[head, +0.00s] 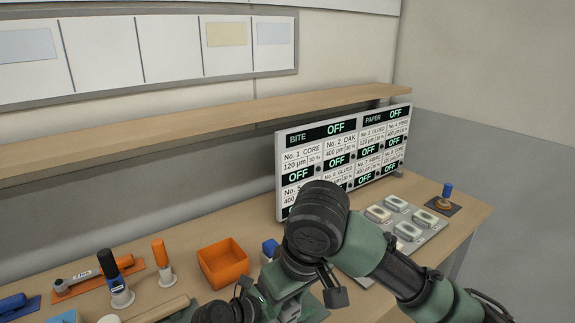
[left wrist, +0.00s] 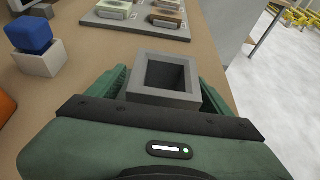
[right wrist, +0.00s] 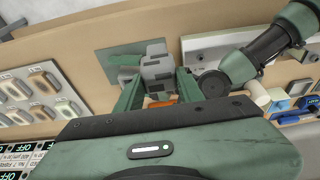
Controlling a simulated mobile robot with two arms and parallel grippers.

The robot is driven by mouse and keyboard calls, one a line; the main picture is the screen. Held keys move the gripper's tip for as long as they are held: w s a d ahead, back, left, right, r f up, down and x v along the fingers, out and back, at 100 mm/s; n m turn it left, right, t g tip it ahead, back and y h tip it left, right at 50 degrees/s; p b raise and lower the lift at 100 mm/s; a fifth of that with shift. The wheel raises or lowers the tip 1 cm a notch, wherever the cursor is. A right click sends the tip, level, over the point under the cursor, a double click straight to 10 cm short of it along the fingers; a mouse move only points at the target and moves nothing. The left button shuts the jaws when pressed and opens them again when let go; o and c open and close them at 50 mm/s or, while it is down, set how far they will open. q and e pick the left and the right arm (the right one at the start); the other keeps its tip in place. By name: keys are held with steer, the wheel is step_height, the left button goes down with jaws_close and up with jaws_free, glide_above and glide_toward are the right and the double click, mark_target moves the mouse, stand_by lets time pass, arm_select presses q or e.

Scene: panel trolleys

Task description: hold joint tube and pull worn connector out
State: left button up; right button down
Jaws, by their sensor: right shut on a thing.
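A grey square tube (left wrist: 172,72), which I take for the joint tube, sits between the green fingers of my left gripper (left wrist: 168,92) in the left wrist view. The fingers touch or nearly touch its two sides. Its near end is open and looks hollow. In the right wrist view my right gripper (right wrist: 158,92) is shut on a grey stepped piece (right wrist: 157,66), which looks like the worn connector. Whether the piece and the tube touch cannot be told. In the head view my arms hide both pieces.
An orange bin (head: 223,263) stands on the bench, near a blue block (left wrist: 34,37) on a pale base. A plate with several pads (head: 408,230) lies right of my arms, before an "OFF" panel (head: 300,157). Hand tools (head: 112,275) lie on the left.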

arm_select(q)
steer(key=shift+o, duration=1.2)
